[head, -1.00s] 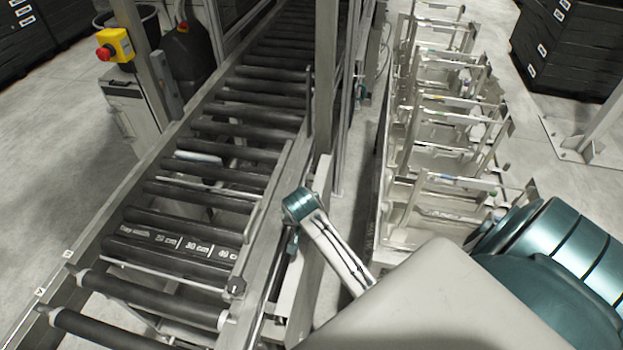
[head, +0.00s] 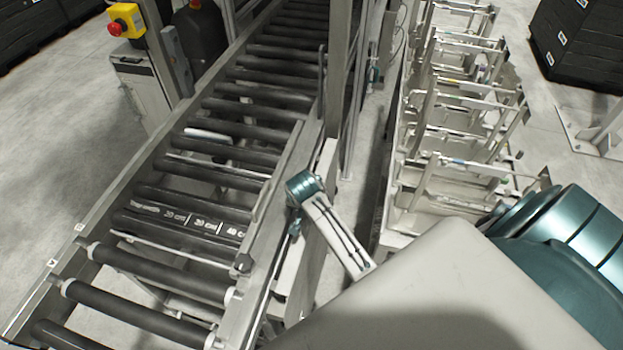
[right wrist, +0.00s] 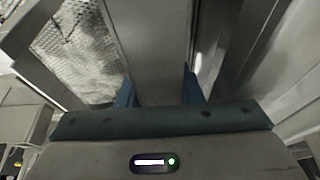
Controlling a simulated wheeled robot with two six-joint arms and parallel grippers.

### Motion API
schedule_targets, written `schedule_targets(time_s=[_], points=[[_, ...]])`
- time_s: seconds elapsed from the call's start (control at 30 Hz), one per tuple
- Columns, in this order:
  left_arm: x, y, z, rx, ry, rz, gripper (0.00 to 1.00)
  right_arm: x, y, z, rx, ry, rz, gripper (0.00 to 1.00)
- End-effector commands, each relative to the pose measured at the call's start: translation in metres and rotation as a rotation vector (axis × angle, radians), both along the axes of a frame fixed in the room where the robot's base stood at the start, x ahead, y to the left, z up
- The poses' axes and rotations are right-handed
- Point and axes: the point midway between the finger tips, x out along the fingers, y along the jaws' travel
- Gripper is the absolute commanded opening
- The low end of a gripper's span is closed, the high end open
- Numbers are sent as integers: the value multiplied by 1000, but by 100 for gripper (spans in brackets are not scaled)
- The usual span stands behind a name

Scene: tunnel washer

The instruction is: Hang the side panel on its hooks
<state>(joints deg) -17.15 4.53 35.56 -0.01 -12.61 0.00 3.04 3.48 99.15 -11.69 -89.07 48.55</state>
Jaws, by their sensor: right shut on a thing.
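In the right wrist view, a flat pale grey panel (right wrist: 150,45) stands between the two blue fingers of my right gripper (right wrist: 158,90). The fingers are shut on it, one on each side. Its far end runs out of the top of that view. In the head view, my right arm reaches down beside the near right side of the roller conveyor (head: 205,170). The right fingers are hidden there behind the arm. A pale upright plate (head: 291,270) shows beside the conveyor frame; I cannot tell whether it is the held panel. No hooks can be made out. My left gripper is not in view.
A row of pale metal frames (head: 452,135) stands right of the conveyor, across a narrow strip of floor. An upright post (head: 338,60) rises at the conveyor's right side. A yellow box with a red button (head: 126,20) is at upper left. Open floor lies left.

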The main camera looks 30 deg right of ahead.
Motion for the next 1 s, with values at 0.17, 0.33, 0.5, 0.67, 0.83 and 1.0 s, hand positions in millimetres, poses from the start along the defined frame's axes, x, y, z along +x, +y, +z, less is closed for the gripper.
schedule_targets(time_s=[0.17, 0.33, 0.5, 0.67, 0.83, 1.0], points=[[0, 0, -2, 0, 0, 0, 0, -1, 0, -8, 1, 2, -1, 0], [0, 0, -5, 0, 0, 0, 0, -3, 1, -17, 3, 7, -1, 0], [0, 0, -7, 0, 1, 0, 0, -3, 2, -23, 5, 10, 1, 0], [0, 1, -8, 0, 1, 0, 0, -4, 3, -27, 7, 11, 2, 0], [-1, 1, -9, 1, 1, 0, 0, -4, 3, -29, 8, 11, 3, 0], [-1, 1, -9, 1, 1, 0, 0, -4, 4, -29, 10, 12, 4, 0]])
